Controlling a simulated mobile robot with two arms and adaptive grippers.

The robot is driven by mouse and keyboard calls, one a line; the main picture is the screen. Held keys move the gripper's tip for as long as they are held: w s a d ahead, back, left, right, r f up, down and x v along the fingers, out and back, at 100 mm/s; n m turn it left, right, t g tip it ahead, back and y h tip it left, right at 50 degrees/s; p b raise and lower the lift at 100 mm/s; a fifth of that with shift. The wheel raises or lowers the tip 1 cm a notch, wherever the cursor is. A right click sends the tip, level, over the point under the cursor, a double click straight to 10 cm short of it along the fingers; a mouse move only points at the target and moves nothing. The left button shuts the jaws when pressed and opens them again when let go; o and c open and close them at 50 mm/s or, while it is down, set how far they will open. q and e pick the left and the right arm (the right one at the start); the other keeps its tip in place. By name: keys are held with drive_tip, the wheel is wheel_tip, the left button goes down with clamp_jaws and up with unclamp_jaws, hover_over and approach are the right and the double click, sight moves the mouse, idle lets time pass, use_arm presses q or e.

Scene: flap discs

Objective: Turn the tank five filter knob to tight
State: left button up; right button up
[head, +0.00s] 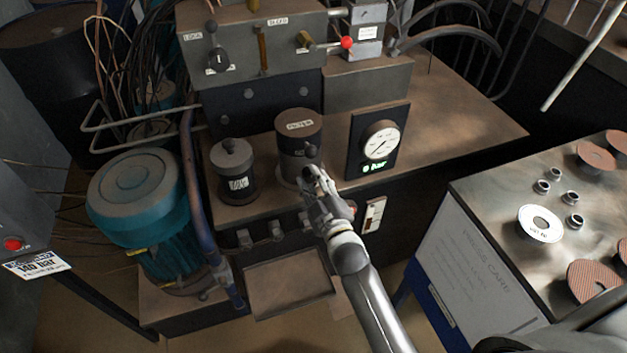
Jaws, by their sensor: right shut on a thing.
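The filter (299,124) is a dark upright canister with a "FILTER" label on its top, standing on the tank's brown top in the head view. A small dark knob (312,152) sits on its front right side. My right gripper (313,172) reaches up from below to the front of the filter. It is shut on the knob, and its fingers hide part of it and the lower front of the filter. I cannot read the knob's setting. My left gripper is not in view.
A round pressure gauge (380,141) stands close to the right of the filter. A capped black filler (233,170) stands to its left. A valve block (255,45) with levers is behind. A teal motor (140,200) is at left. A metal table (490,200) with discs is at right.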

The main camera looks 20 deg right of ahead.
drive_tip(key=shift+f, duration=0.1)
drive_tip(key=o, duration=1)
drive_tip(key=s, duration=1.2)
drive_tip(key=shift+d, duration=0.25)
